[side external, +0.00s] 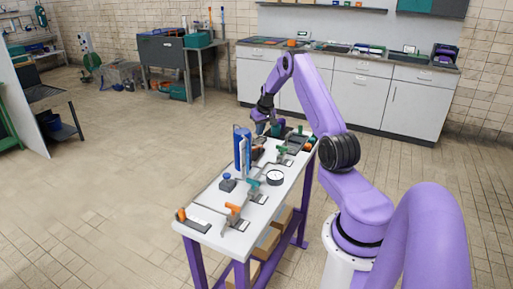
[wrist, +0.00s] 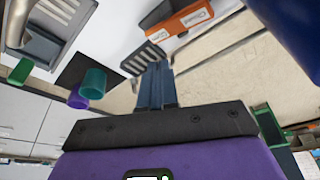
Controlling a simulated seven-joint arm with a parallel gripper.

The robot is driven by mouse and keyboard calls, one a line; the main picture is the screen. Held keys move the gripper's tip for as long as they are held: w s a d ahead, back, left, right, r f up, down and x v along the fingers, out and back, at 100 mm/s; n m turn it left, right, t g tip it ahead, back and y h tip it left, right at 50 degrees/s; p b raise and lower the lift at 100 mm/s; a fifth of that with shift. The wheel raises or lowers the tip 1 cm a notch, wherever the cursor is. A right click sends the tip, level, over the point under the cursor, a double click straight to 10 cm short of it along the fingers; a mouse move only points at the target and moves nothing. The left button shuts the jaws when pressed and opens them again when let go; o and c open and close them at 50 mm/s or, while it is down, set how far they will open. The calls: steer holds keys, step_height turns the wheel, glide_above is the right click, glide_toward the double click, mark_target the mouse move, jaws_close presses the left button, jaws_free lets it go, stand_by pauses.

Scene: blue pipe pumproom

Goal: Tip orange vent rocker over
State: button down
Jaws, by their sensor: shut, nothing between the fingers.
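The orange rocker (wrist: 186,18) shows at the top of the wrist view, with white labels on its face and a dark part beside it. A grey slotted piece (wrist: 143,58) is close by. My gripper (wrist: 155,72) is shut and empty, its blue-grey fingers together and pointing towards the slotted piece, a little short of the rocker in the picture. I cannot tell whether the fingertips touch anything. In the side view my gripper (side external: 262,128) is low over the far end of the white bench (side external: 205,236); I cannot make out the rocker there.
A blue upright cylinder (side external: 242,148) stands on the bench near my gripper. A round gauge (side external: 275,177) and an orange-handled valve (side external: 232,209) are nearer the front. In the wrist view, a teal knob (wrist: 93,83) and a grey bracket (wrist: 45,40) are at left.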

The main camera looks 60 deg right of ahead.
steer(key=shift+r, duration=1.85)
steer(key=s+a+r+n+g+y, duration=0.1)
steer(key=s+a+r+n+g, duration=0.2)
steer(key=a, duration=1.1)
steer(key=s+a+r+n+y, duration=0.1)
steer(key=s+a+r, duration=0.25)
steer(key=a, duration=0.95)
steer(key=s+a+r+n+g+y, duration=0.1)
steer(key=s+a+r+n+g, duration=0.2)
steer(key=a, duration=1.1)
steer(key=s+a+n+t, duration=0.1)
steer(key=s+a+n, duration=0.2)
steer(key=s, duration=0.4)
steer(key=s+a+r+n+t, duration=0.1)
steer(key=s+a+n, duration=0.3)
steer(key=s, duration=0.3)
steer(key=s+a+r+n+t+h, duration=0.1)
steer(key=s+a+n, duration=0.2)
steer(key=s, duration=0.5)
steer(key=shift+a+r+n, duration=0.25)
steer(key=shift+a+n, duration=0.1)
steer(key=shift+n, duration=0.45)
